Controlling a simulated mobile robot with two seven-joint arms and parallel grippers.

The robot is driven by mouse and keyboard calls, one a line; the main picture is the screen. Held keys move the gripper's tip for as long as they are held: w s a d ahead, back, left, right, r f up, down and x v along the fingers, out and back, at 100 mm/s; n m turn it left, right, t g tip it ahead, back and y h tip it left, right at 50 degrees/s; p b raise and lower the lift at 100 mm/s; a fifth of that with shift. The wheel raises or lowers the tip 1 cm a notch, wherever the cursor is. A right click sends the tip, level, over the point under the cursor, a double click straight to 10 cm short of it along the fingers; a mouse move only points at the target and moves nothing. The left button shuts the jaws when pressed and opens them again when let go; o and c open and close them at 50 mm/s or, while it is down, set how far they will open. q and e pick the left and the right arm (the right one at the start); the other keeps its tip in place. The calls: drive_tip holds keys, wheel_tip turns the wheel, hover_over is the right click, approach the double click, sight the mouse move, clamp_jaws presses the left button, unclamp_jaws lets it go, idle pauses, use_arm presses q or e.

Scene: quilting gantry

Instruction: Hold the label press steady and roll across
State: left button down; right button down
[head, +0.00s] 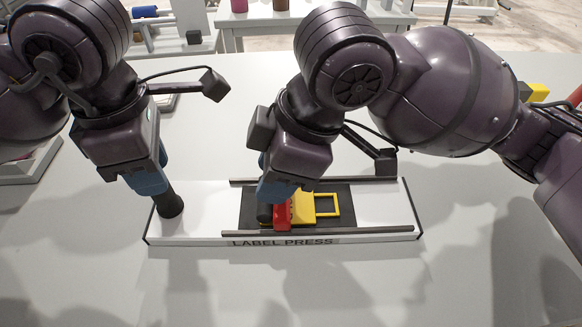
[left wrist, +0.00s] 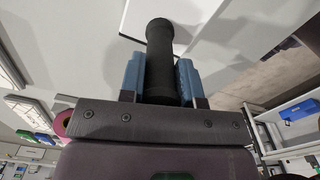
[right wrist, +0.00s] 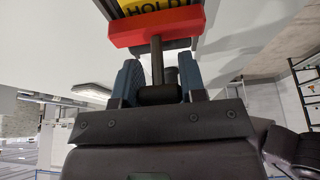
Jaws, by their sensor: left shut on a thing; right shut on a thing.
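The label press (head: 200,227) is a white board lying flat on the table, with its name on the front edge. A dark upright post (head: 169,205) stands at its left end. My left gripper (head: 153,184) is shut on the post, whose shaft shows between the blue fingers in the left wrist view (left wrist: 159,50). A red carriage (head: 283,215) sits on the dark bed between two rails. My right gripper (head: 274,190) is shut on the carriage's dark handle (right wrist: 157,72). A yellow plate with an open yellow frame (head: 338,204) lies just right of the carriage.
The front rail (head: 375,230) and back rail (head: 365,179) run along the bed. The board's right end is clear. The pale table (head: 480,240) is bare in front and at right. A tray (head: 30,170) lies at far left.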

use_arm(q)
drive_tip(key=shift+d+f, duration=0.1)
drive_tip(key=shift+f, duration=0.25)
use_arm(e)
drive_tip(key=shift+a+f, duration=0.1)
drive_tip(key=shift+a, duration=0.1)
drive_tip(key=c, duration=1.1)
unclamp_jaws()
drive_tip(key=o, duration=0.4)
drive_tip(key=v, duration=1.2)
drive_tip(key=shift+d, duration=0.1)
